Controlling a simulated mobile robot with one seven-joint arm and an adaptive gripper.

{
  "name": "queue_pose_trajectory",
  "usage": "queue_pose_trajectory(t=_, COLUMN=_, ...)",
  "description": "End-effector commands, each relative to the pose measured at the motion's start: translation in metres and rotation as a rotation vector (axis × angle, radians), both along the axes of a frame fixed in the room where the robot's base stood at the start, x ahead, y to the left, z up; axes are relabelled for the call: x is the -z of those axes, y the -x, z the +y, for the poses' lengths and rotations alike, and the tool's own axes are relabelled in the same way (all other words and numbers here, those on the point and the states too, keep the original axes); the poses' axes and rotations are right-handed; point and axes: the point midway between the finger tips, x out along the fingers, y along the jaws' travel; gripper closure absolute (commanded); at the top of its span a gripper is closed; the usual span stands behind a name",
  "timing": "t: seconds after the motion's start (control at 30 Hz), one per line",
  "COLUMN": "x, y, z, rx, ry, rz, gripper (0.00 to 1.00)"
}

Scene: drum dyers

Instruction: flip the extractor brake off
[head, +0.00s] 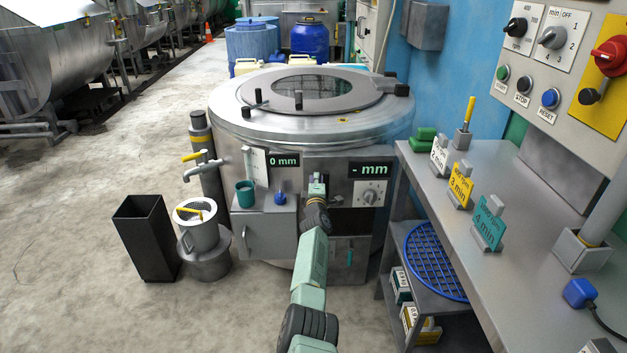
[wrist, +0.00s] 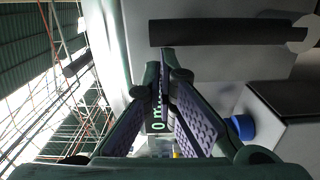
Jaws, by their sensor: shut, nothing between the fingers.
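The extractor (head: 335,128) is a wide round steel machine with a flat lid, in the middle of the head view. My gripper (head: 317,180) is shut and empty in front of its front panel, between two displays. In the wrist view, its fingertips (wrist: 163,62) meet, with a pale panel behind them. A dark bar (wrist: 230,32) runs across that panel. A rotary knob (head: 370,197) sits on a plate right of my gripper, under the "- mm" display (head: 370,169). I cannot tell which part is the brake; my arm hides some of the front.
A grey box (head: 268,232) with a teal cup and blue knob (head: 280,197) stands left of my gripper. A steel bench (head: 440,200) with tags is at right. A black bin (head: 147,238) and a strainer pot (head: 198,232) stand at left.

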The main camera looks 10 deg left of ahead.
Motion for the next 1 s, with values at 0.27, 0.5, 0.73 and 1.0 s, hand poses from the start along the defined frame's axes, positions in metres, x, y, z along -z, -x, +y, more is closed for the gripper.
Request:
queue_pose_trajectory(t=0.27, x=0.0, y=-0.001, z=-0.001, rx=0.001, ry=-0.006, rz=0.001, gripper=1.0)
queue_pose_trajectory(t=0.5, x=0.0, y=-0.001, z=-0.002, rx=0.001, ry=-0.005, rz=0.001, gripper=1.0)
queue_pose_trajectory(t=0.73, x=-0.009, y=-0.002, z=-0.006, rx=0.003, ry=0.001, rz=-0.002, gripper=1.0)
queue_pose_trajectory(t=1.0, x=-0.029, y=-0.002, z=-0.004, rx=0.003, ry=-0.001, rz=-0.006, gripper=1.0)
